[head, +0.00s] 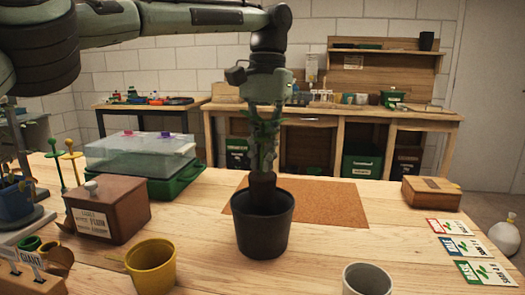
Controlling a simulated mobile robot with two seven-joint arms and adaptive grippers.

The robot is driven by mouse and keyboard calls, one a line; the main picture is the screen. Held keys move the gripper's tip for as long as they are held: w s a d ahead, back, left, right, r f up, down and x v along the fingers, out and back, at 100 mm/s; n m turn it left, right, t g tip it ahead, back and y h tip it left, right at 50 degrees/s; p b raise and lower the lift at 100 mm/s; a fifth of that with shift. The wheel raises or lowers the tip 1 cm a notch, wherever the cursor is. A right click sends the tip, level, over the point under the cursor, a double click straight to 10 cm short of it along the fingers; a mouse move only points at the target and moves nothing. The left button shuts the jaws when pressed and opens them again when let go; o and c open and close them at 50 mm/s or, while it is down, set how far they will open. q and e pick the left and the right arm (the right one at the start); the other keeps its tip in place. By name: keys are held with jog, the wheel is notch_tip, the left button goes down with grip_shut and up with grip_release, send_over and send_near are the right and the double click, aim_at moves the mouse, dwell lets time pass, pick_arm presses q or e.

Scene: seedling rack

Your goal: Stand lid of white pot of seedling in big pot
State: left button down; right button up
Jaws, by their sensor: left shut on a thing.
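The big dark pot (262,236) stands upright on the table in the middle of the head view. My left gripper (262,165) points straight down above it and is shut on the seedling. The seedling's green leaves (268,128) show around the fingers. Its dark brown root plug (263,190) hangs below them, with its lower end inside the pot's mouth. I cannot tell whether the plug touches the pot's bottom. The white pot (367,282) stands at the front right, partly cut off by the frame. I see no separate lid. My right gripper is not in view.
A yellow pot (151,268) and a wooden box (110,212) stand left of the big pot. A green tray with a clear cover (140,152) is behind. A brown mat (325,205) lies behind right. Seed packets (462,247) and a small box (432,193) are at the right.

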pick_arm(q)
jog(key=shift+f, duration=0.35)
jog(key=c, duration=2.1)
grip_release()
jog(key=o, duration=0.5)
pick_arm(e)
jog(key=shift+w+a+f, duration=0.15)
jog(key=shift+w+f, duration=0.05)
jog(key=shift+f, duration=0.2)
pick_arm(q)
jog(key=shift+r, duration=0.15)
